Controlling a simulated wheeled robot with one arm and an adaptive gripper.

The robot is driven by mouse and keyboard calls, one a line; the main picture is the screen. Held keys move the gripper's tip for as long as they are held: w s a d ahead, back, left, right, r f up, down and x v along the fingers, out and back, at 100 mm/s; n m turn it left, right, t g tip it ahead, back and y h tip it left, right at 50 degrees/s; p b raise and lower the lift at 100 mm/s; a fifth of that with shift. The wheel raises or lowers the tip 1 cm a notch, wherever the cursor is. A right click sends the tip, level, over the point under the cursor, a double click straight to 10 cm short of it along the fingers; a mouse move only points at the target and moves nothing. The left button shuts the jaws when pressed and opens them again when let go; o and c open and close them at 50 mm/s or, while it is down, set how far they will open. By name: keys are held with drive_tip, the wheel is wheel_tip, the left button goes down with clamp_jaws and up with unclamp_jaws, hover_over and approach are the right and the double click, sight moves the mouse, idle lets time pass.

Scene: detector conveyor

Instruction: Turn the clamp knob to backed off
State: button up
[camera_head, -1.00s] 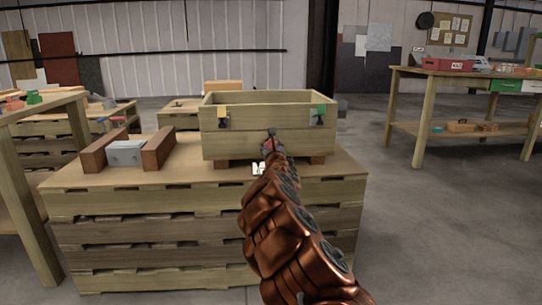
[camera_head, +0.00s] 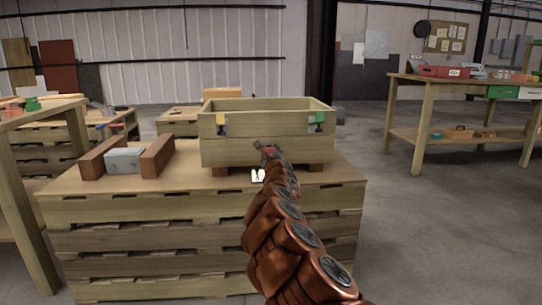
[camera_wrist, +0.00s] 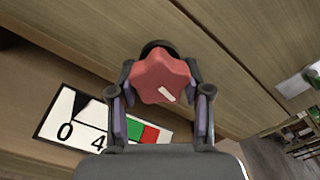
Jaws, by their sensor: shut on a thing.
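The clamp knob is a red, lobed knob (camera_wrist: 162,78) with a white mark near its lower edge. It is on the front of a wooden crate (camera_head: 225,152). My gripper (camera_wrist: 161,100) has its fingers on both sides of the knob and is shut on it. In the head view my gripper (camera_head: 268,151) is in front of the crate's lower front and hides most of the knob. Below the knob a white scale plate (camera_wrist: 85,117) shows a 0, a 4, a black wedge and green and red patches. My fingers cover part of the plate.
The crate rests on a pallet-stack table (camera_head: 100,205). A grey block (camera_head: 125,160) sits between two brown bars left of the crate. Yellow (camera_head: 222,119) and green (camera_head: 319,117) clips are on the crate's front. A workbench (camera_head: 430,84) stands at right, with open floor between.

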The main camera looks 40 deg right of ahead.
drive_tip(key=shift+r, duration=0.1)
drive_tip(key=o, duration=1.2)
drive_tip(key=shift+s+a+f, duration=0.2)
drive_tip(key=shift+s+a, duration=0.1)
drive_tip(key=shift+s, duration=0.1)
drive_tip(key=shift+v, duration=5.45)
drive_tip(key=shift+r, duration=0.15)
